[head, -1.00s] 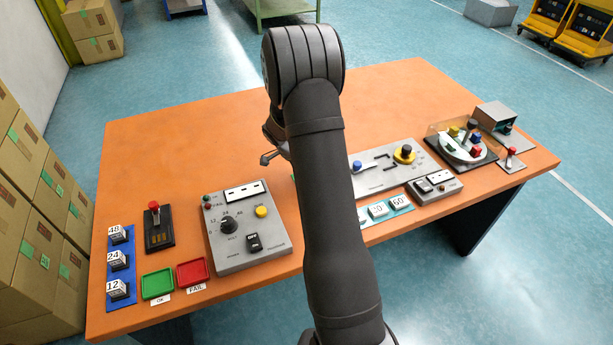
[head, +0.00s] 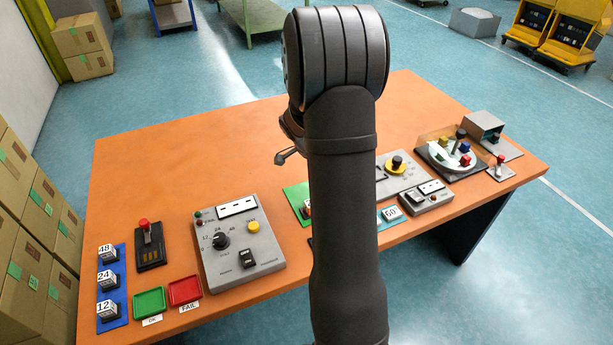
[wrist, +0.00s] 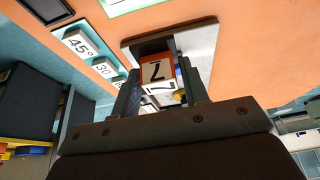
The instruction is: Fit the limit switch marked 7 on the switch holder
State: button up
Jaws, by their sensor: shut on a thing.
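My gripper (wrist: 160,82) is shut on the limit switch marked 7 (wrist: 156,72). The switch has an orange-red face and a white face, both with a black 7. It sits between the two dark fingers in the wrist view. Just beyond it is a dark block (wrist: 150,46) on a light grey panel (wrist: 203,45); I cannot tell whether the switch touches it, or whether this block is the switch holder. In the head view my own arm hides the fingers, the switch and the middle of the table.
A teal strip with angle blocks (wrist: 80,43) lies left of the gripper in the wrist view. In the head view a green board (head: 293,196) shows beside my arm. A grey control box (head: 240,245) stands left, a round fixture (head: 445,152) far right. The table's back is clear.

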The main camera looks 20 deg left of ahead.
jog(key=w+d+f, duration=0.1)
jog(key=w+d, duration=1.3)
jog(key=w, duration=0.3)
jog(key=shift+a+f, duration=0.15)
jog(key=shift+f, duration=3)
jog(key=shift+f, duration=0.2)
jog(key=o, duration=0.9)
jog(key=shift+o, duration=0.9)
jog(key=shift+a+r, duration=0.1)
jog(key=shift+r, duration=0.25)
jog(key=v, duration=1.6)
jog(key=shift+s+r, duration=0.15)
jog(key=shift+r, duration=0.15)
jog(key=shift+f, duration=0.1)
